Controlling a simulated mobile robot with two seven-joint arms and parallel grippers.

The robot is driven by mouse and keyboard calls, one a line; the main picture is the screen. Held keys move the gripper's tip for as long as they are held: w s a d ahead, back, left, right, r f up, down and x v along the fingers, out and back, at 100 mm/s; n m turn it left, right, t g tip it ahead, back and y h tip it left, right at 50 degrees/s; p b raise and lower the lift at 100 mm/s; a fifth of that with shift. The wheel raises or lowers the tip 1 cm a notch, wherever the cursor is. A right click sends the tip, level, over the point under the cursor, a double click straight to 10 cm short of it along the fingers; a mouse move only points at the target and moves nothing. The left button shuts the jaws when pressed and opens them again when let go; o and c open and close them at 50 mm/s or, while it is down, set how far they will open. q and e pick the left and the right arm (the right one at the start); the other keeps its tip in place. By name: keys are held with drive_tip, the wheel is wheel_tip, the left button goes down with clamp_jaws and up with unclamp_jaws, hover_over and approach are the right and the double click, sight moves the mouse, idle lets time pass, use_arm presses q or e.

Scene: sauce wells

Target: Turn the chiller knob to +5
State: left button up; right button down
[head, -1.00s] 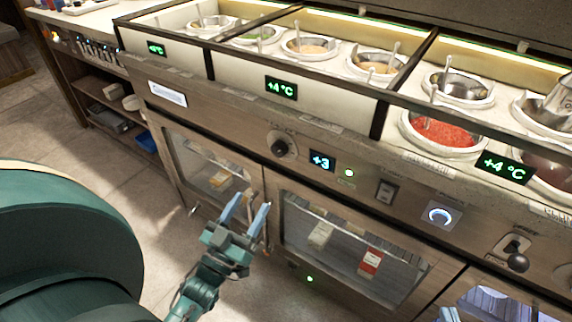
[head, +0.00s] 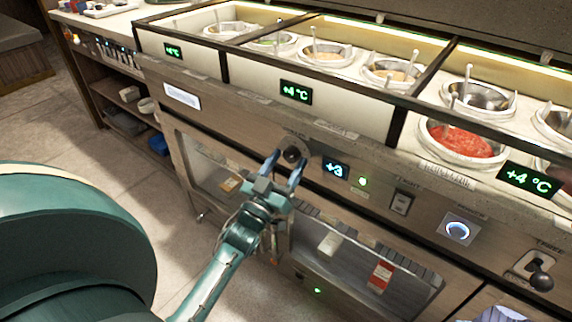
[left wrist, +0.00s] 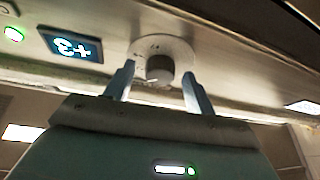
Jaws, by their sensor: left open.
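The chiller knob (head: 293,154) is a dark round knob on a pale dial plate on the steel front panel. It also shows in the left wrist view (left wrist: 160,68). The display (head: 335,169) to its right reads +3; in the left wrist view the display (left wrist: 72,46) appears upside down. My left gripper (head: 285,165) is open, its two blue fingers pointing up at the knob. In the left wrist view the left gripper's fingers (left wrist: 158,88) stand on either side of the knob with gaps showing. Whether they touch it cannot be told. My right gripper is not in view.
Sauce wells with ladles, such as the red sauce (head: 462,141), sit above. Glass doors (head: 350,262) lie below.

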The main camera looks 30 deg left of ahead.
use_arm(q)
drive_tip(key=shift+w, duration=0.1)
drive_tip(key=shift+c, duration=0.4)
drive_tip(key=c, duration=0.9)
